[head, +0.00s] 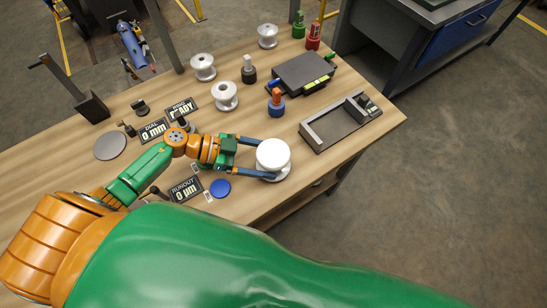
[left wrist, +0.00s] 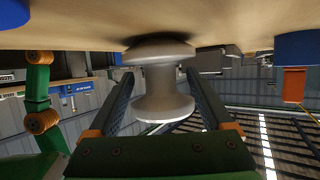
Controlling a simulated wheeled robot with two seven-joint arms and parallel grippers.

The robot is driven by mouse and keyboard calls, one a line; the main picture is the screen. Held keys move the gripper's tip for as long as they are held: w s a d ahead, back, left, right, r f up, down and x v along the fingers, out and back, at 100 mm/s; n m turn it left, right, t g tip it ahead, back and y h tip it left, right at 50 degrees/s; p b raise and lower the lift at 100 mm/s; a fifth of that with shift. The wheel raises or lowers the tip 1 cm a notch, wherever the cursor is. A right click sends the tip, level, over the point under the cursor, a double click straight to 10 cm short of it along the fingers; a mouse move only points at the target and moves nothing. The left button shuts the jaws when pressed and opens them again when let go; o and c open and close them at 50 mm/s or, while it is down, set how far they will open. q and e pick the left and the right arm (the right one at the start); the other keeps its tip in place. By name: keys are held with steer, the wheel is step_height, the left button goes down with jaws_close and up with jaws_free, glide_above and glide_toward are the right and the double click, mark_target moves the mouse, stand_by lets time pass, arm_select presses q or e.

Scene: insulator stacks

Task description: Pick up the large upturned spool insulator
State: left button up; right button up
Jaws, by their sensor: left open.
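The large white spool insulator (head: 273,155) stands on the wooden table near its front edge, with its flat round end up. In the left wrist view, which shows the table at the top, the spool (left wrist: 163,85) has a wide flange at each end and a narrower waist. My left gripper (head: 266,160) is open, with one finger on each side of the spool; in the left wrist view the fingers (left wrist: 158,90) flank its waist. I cannot tell whether either finger touches it. My right gripper is not in view.
Smaller white spools (head: 225,96) stand farther back. A grey tray (head: 338,127) lies right of the large spool, with a dark box (head: 301,74) behind it. A blue disc (head: 220,188) and a runout display (head: 186,190) lie near my left forearm.

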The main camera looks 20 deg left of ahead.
arm_select(q)
jaws_close()
stand_by(1.3)
